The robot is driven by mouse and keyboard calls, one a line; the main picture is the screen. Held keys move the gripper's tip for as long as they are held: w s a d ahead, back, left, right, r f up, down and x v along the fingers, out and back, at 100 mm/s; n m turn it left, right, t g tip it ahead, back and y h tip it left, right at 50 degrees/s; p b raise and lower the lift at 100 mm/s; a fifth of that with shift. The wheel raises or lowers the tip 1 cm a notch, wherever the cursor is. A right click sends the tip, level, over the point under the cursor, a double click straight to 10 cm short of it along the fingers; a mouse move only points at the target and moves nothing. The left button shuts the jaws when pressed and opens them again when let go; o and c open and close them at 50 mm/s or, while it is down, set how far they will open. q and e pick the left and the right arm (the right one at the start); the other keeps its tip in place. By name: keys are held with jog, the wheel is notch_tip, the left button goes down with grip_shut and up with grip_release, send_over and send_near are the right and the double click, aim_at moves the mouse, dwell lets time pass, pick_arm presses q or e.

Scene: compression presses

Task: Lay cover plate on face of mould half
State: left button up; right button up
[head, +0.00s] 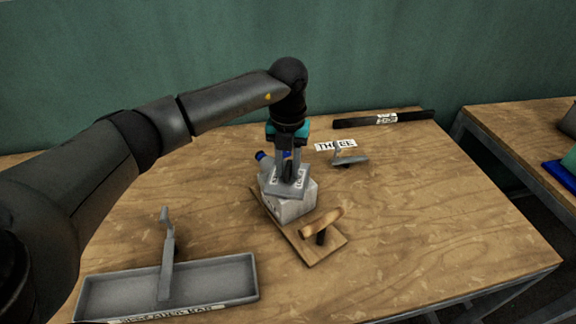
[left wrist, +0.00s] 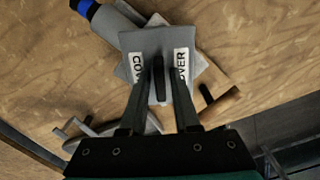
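The grey cover plate (head: 276,188), with white COVER labels and a dark upright grip (left wrist: 158,80), is over the top of the grey mould half (head: 294,209). It looks turned relative to the block, whose corners show past its edges in the left wrist view. It appears to rest on the face; full contact cannot be seen. My left gripper (head: 290,165) points down over the plate. In the left wrist view its fingers (left wrist: 160,78) stand either side of the grip, with plate visible in the gaps, so they look open. My right gripper is not in view.
The mould half sits on a wooden board (head: 330,246) with a wooden handle (head: 323,221). A blue-ended cylinder (head: 263,157) adjoins the block. A grey tray (head: 210,280) is front left, a small grey piece (head: 350,160) and THREE label behind right. The table's right side is clear.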

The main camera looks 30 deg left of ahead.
aim_at(288, 166)
pick_arm(q)
jog(key=shift+o, duration=0.9)
jog(key=shift+r, duration=0.2)
notch_tip(288, 166, up, 12)
jog(key=shift+p, duration=0.4)
